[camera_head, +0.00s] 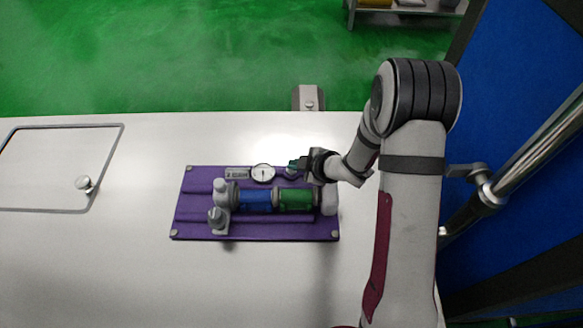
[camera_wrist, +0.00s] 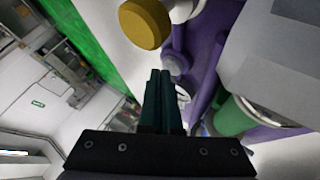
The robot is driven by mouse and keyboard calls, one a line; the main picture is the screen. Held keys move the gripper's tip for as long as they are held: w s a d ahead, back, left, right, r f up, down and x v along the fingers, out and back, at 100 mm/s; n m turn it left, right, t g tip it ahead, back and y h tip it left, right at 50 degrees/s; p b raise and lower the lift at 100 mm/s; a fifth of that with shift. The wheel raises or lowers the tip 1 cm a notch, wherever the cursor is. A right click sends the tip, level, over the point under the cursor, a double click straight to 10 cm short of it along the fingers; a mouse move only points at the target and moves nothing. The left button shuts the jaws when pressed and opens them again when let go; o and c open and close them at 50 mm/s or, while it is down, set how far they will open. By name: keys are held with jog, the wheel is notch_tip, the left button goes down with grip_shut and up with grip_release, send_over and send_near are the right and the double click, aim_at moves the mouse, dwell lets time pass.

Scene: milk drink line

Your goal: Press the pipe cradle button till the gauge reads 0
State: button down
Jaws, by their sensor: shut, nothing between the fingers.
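The purple pipe cradle (camera_head: 190,213) lies on the white table and carries a pipe with a blue section (camera_head: 256,201) and a green section (camera_head: 296,200). A round white gauge (camera_head: 262,173) sits at its back edge; the needle is too small to read. My gripper (camera_head: 293,166) is shut and empty, with its tips at the cradle's back edge, just right of the gauge. Its dark green fingers also show in the wrist view (camera_wrist: 160,75). The button is not clearly seen around the fingertips, and I cannot tell whether they touch it. The green section (camera_wrist: 233,117) is right of the fingers.
A grey valve-like fitting (camera_head: 218,216) stands at the cradle's left end. A yellow disc (camera_wrist: 145,23) shows above the fingers in the wrist view. A framed panel with a knob (camera_head: 84,184) is at the table's left. The front of the table is clear.

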jog(key=shift+f, duration=0.3)
jog(key=shift+r, duration=0.15)
dwell(0.4)
jog(key=shift+r, duration=0.75)
jog(key=shift+r, duration=2.5)
